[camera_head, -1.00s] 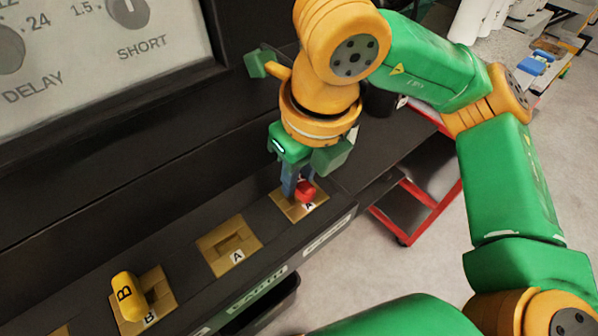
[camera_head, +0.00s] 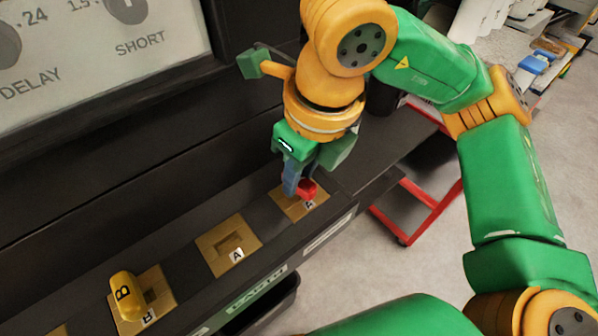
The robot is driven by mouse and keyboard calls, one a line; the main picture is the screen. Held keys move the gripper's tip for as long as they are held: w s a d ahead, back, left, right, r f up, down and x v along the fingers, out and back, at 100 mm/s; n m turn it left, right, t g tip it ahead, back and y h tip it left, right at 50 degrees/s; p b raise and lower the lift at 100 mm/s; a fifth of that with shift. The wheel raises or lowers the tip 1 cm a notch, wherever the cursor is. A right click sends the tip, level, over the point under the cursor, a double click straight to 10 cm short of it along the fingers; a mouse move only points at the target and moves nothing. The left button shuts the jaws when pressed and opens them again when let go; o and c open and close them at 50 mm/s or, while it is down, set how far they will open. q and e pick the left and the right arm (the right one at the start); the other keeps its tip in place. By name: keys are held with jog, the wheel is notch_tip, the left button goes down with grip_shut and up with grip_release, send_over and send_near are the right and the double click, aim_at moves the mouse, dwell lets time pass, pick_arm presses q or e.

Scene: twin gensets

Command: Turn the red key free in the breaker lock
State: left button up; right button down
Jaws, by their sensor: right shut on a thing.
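The red key (camera_head: 307,189) sits at the rightmost brass lock plate (camera_head: 291,207), which carries an "A" label. My right gripper (camera_head: 296,183) points down over this plate and is shut on the red key. The fingers hide part of the key and the keyhole, so I cannot tell how deep the key sits. My left gripper is not in view.
A brass plate (camera_head: 222,240) labelled "A" with an empty slot lies to the left. A dial panel (camera_head: 95,45) rises behind the ledge. A red frame (camera_head: 425,210) stands at right.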

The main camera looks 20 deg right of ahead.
jog(key=n+y, duration=0.1)
jog(key=n, duration=0.3)
jog(key=shift+f+n+g, duration=0.1)
jog(key=shift+n+g, duration=0.2)
jog(key=shift+n, duration=0.1)
jog(key=n, duration=0.3)
jog(key=shift+g, duration=0.3)
jog(key=n+g, duration=0.1)
jog(key=n, duration=0.4)
jog(key=shift+r+p, duration=0.2)
jog(key=shift+p, duration=0.2)
jog(key=shift+r+n+g+p, duration=0.1)
jog(key=shift+n+g+p, duration=0.3)
jog(key=shift+n, duration=1.4)
jog(key=shift+f, duration=0.25)
jog(key=c, duration=0.6)
grip_release()
jog(key=shift+r, duration=0.1)
